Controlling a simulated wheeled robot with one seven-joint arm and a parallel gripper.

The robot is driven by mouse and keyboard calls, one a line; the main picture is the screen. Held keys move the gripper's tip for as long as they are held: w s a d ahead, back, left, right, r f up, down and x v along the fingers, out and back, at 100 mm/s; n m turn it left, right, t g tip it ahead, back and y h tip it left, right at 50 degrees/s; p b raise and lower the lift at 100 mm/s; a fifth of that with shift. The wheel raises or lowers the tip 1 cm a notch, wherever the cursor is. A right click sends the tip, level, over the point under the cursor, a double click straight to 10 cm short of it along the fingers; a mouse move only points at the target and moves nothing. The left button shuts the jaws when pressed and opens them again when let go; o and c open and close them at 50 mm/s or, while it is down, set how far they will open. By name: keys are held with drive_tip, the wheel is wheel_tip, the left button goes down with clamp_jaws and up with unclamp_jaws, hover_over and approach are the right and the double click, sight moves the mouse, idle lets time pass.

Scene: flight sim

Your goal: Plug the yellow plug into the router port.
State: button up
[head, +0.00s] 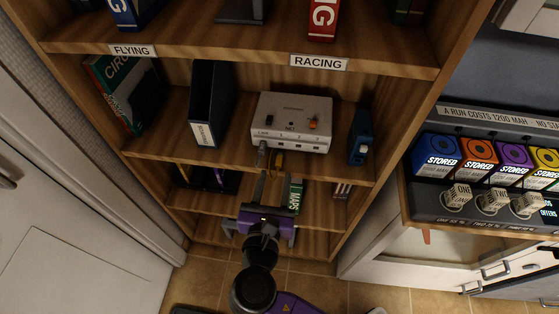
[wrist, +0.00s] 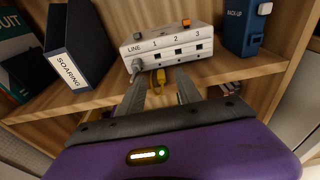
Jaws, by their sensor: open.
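The router is a white box (head: 291,121) on the middle shelf; in the wrist view (wrist: 170,45) its front face has a LINE port and dark ports marked 1, 2 and 3. A grey plug (wrist: 137,65) sits at the LINE port. The gripper also shows in the head view (head: 269,174).
A dark SOARING binder (head: 209,105) stands left of the router and a blue BACK-UP box (head: 361,133) right of it. Books, including a green MAPS one (head: 295,196), stand on the shelf below. A counter with coloured STORED boxes (head: 437,153) is at the right.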

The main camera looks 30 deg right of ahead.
sight(279, 160)
drive_tip(key=x, duration=0.3)
drive_tip(key=f+x, duration=0.1)
drive_tip(key=x, duration=0.3)
drive_tip(key=shift+s+a+f, duration=0.1)
drive_tip(key=shift+a+f, duration=0.05)
drive_tip(key=shift+f, duration=0.05)
clamp_jaws()
